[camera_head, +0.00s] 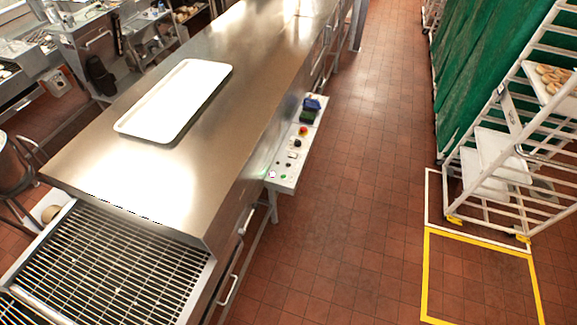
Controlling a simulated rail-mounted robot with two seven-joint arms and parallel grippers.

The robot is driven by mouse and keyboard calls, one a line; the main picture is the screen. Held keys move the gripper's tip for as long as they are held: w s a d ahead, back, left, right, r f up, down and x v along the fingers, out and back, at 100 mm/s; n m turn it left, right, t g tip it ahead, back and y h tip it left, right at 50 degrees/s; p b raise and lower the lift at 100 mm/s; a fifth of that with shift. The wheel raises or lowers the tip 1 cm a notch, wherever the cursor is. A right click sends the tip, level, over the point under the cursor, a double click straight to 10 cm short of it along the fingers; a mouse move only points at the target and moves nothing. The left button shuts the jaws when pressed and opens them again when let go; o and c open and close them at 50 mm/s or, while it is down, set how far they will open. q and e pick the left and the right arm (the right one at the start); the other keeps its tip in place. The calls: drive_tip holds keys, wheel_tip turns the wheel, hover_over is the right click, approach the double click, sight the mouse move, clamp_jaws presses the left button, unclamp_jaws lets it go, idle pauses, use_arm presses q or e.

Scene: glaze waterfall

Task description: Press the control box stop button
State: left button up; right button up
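The control box (286,172) is a pale, narrow panel fixed along the right side of the long steel machine. A red button on a yellow surround (303,131) sits toward its far half. Small black and green controls (283,177) sit on its nearer half, too small to read. A blue and dark green item (310,109) is at its far end. Neither of my grippers shows in the head view, and nothing is seen touching the box.
A white tray (176,100) lies on the steel top (235,90). A wire conveyor (110,262) is at the near left. A white rack (497,160) and green curtain (485,70) stand at the right. The tiled floor (350,190) between is clear, with a yellow outline (427,275) on it.

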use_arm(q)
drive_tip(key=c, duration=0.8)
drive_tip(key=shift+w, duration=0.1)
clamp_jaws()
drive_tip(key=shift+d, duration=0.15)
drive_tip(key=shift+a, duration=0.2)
